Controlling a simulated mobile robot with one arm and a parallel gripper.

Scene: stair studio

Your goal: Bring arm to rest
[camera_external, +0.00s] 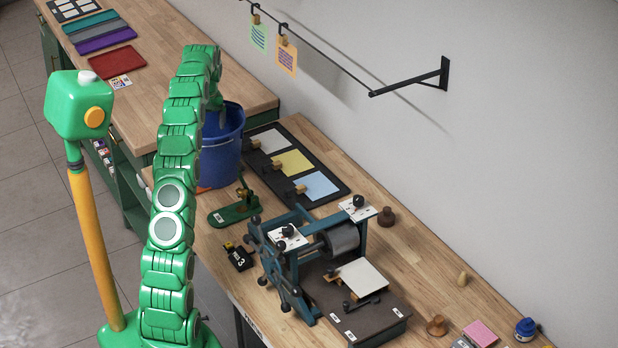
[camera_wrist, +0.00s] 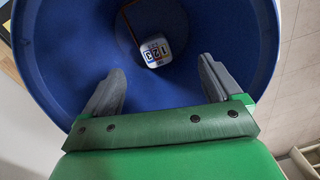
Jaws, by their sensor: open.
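My green segmented arm rises in the external view and curves over at the top, with its end at the blue bin (camera_external: 222,150). In the wrist view my gripper (camera_wrist: 160,90) is open, its two grey fingers wide apart and nothing between them. The fingers are over the mouth of the blue bin (camera_wrist: 60,45). A small white item marked "123" (camera_wrist: 157,52) lies deep inside the bin, apart from the fingers. In the external view the fingers are mostly hidden by my arm and the bin.
A press with a roller (camera_external: 340,240) stands on the wooden bench right of my arm. A black board with coloured cards (camera_external: 335,195) lies behind it. A green stapler-like tool (camera_external: 235,208) is near the bin. A wall rail (camera_external: 335,60) holds hanging cards.

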